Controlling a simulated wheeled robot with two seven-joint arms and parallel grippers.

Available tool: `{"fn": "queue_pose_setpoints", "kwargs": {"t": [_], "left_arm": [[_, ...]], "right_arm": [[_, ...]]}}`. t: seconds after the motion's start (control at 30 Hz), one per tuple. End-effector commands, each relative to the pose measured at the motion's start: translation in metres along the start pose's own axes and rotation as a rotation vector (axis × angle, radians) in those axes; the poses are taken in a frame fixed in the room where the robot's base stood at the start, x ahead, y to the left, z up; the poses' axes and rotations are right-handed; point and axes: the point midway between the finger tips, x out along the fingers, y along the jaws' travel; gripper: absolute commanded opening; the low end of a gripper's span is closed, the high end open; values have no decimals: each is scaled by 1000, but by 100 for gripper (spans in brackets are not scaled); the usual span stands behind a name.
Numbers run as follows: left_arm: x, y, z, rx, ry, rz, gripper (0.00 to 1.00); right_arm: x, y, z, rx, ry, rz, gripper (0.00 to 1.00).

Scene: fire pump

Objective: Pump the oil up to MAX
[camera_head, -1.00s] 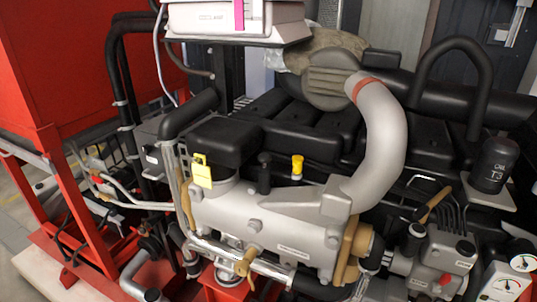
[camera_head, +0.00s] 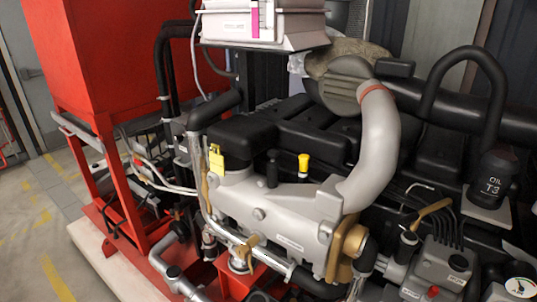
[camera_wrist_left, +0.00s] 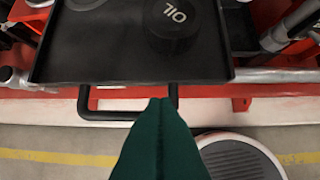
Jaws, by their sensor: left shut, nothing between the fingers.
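In the head view, a black container (camera_head: 493,178) lettered "OIL T3" stands at the right on a pale bracket. Left of it, a lever with a tan handle (camera_head: 430,212) sits above a grey block (camera_head: 436,270) with a red knob. A round white dial (camera_head: 520,287) is at the lower right edge; its marks are too small to read. In the left wrist view, a round black cap (camera_wrist_left: 173,20) lettered "OIL" sits on a black tray (camera_wrist_left: 100,62). My left gripper (camera_wrist_left: 160,103) is shut and empty, its dark green fingers overlapping the tray's handle in the picture. My right gripper is not visible.
A grey engine with a thick curved pipe (camera_head: 379,150) fills the middle of the head view. A red tank (camera_head: 110,60) stands at the left on a red frame. A round grey-topped object (camera_wrist_left: 240,160) is at the lower right in the left wrist view. Floor is open at far left.

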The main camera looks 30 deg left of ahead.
Motion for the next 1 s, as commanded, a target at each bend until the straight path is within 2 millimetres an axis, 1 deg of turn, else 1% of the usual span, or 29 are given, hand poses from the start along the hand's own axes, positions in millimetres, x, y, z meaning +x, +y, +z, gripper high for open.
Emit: {"fn": "queue_pose_setpoints", "kwargs": {"t": [0.03,0.17,0.2,0.27,0.3,0.33,0.37,0.4,0.47,0.5,0.57,0.6,0.63,0.67,0.7,0.8,0.9,1.0], "left_arm": [[-3,10,20,-3,-52,7,0],[-16,31,71,-18,-191,17,0],[-22,38,89,-23,-240,19,0],[-32,49,117,-28,-318,22,0],[-42,58,139,-32,-381,25,0],[-50,64,155,-34,-426,26,0],[-60,71,174,-36,-480,27,0],[-75,79,198,-38,-552,28,0],[-101,92,234,-42,-666,27,0],[-120,100,256,-42,-741,25,0],[-147,114,289,-44,-857,25,0],[-167,122,308,-45,-934,22,0],[-182,126,322,-45,-988,19,0],[-197,131,334,-45,-1040,17,0],[-216,137,348,-45,-1104,12,0],[-260,148,376,-41,-1243,2,0],[-291,155,392,-38,-1340,-7,0],[-310,159,400,-36,-1395,-14,0]], "right_arm": [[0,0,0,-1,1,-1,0],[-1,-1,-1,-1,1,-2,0],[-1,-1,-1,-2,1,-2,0],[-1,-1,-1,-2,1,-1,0],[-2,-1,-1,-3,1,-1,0],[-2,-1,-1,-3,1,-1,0],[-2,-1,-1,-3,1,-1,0],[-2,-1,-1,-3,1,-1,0],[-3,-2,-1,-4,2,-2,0],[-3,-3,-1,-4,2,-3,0],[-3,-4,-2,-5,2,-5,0],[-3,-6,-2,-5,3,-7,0],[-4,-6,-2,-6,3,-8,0],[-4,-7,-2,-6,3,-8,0],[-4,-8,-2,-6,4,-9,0],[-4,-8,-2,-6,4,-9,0],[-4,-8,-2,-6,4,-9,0],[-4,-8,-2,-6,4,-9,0]]}}
